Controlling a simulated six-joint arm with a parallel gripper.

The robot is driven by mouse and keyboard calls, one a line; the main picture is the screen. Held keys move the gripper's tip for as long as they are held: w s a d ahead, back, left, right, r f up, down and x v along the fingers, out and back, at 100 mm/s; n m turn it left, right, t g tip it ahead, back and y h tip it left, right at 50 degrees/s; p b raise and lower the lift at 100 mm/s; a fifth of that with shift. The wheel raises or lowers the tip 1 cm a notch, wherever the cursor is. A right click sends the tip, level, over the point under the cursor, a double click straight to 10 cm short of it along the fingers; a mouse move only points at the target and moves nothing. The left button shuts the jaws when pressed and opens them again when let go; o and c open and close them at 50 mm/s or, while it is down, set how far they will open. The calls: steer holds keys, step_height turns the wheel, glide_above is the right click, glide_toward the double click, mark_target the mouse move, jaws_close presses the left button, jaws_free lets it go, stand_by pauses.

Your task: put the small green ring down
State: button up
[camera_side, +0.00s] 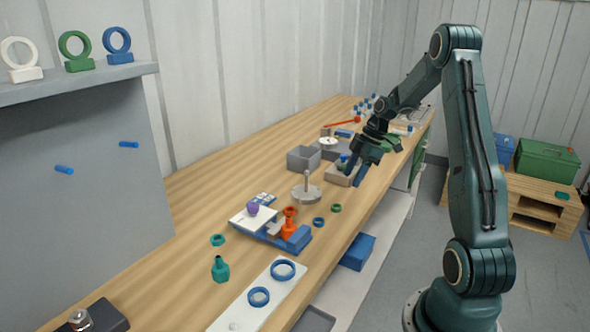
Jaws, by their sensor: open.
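A small green ring (336,208) lies flat on the wooden bench, just right of a small blue ring (318,222). My gripper (354,172) is open, farther along the bench than the ring and apart from it. Its jaws point down near a small tan tray (340,176); whether they touch the tray cannot be told. A teal ring (218,240) lies nearer the camera, behind a teal bottle-shaped vessel (220,269).
A blue-and-white fixture (273,231) holds an orange vessel (289,226). A round grey stand (306,193) with an upright post is left of the green ring. A grey bin (303,158) stands farther back. A white plate (246,312) carries two larger blue rings. Bare wood lies along the left.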

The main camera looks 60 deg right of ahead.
steer(key=shift+v, duration=1.25)
steer(key=a+r+m+h, duration=0.1)
steer(key=a+r+m, duration=0.1)
steer(key=a+r, duration=0.6)
steer(key=a+r+m+h, duration=0.15)
steer(key=a+r, duration=0.25)
steer(key=a, duration=0.8)
steer(key=s+a+r+m+t, duration=0.1)
steer(key=s+a+m, duration=0.4)
steer(key=s+a, duration=0.7)
steer(key=s+t, duration=0.1)
steer(key=s, duration=0.1)
steer(key=shift+s+a+r+h, duration=0.25)
steer(key=shift+s+r+h, duration=0.05)
steer(key=shift+s+h, duration=0.05)
